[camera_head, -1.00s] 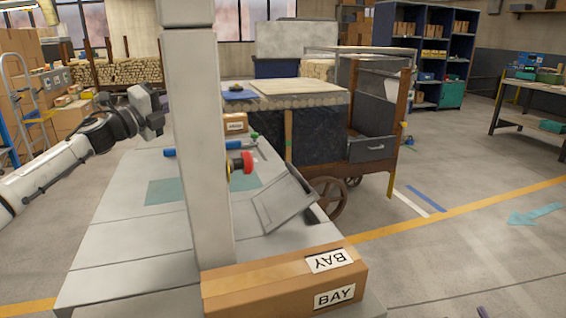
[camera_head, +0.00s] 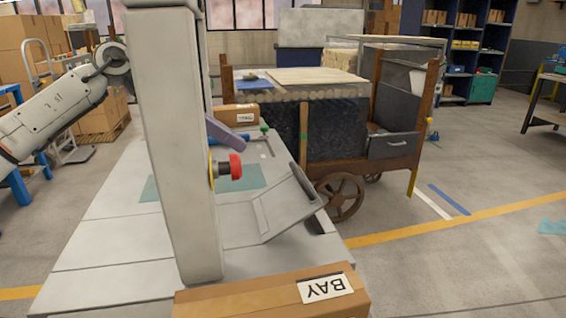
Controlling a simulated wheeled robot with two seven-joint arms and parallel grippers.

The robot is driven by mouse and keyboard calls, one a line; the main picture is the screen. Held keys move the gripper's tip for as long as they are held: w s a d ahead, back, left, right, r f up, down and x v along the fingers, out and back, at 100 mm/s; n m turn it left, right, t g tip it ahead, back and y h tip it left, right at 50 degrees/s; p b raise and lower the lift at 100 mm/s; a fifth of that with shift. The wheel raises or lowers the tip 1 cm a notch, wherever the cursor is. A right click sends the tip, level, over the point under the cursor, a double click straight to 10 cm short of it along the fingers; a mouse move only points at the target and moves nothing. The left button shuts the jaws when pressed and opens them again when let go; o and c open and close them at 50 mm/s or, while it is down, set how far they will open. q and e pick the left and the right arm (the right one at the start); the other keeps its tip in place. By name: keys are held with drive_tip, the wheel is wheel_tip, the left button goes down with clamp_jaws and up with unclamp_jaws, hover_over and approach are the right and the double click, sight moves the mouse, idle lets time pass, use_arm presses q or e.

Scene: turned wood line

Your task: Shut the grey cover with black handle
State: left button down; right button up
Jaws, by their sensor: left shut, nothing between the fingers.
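The grey cover (camera_head: 288,207) stands open at a slant on the right side of the pale worktop, with its upper edge raised to the right. I cannot make out its black handle clearly; a dark rounded part shows at its right edge. My left arm comes in from the left and passes behind a grey post. My left gripper (camera_head: 230,135) is mostly hidden by the post; a purple-grey tip shows to its right, shut and empty. It is beyond and left of the cover, apart from it in the picture. My right gripper is not in view.
The grey post (camera_head: 168,150) with a red button (camera_head: 235,166) stands on the pale worktop (camera_head: 85,255) left of the cover. A cardboard box marked BAY (camera_head: 235,298) lies in front. A wheeled wooden cart (camera_head: 395,165) stands behind, to the right.

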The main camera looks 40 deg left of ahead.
use_arm(q)
drive_tip(key=x, duration=0.4)
drive_tip(key=p+x, duration=0.1)
drive_tip(key=x, duration=0.3)
drive_tip(key=r+x, duration=0.1)
drive_tip(key=x, duration=0.3)
drive_tip(key=shift+w+d, duration=0.25)
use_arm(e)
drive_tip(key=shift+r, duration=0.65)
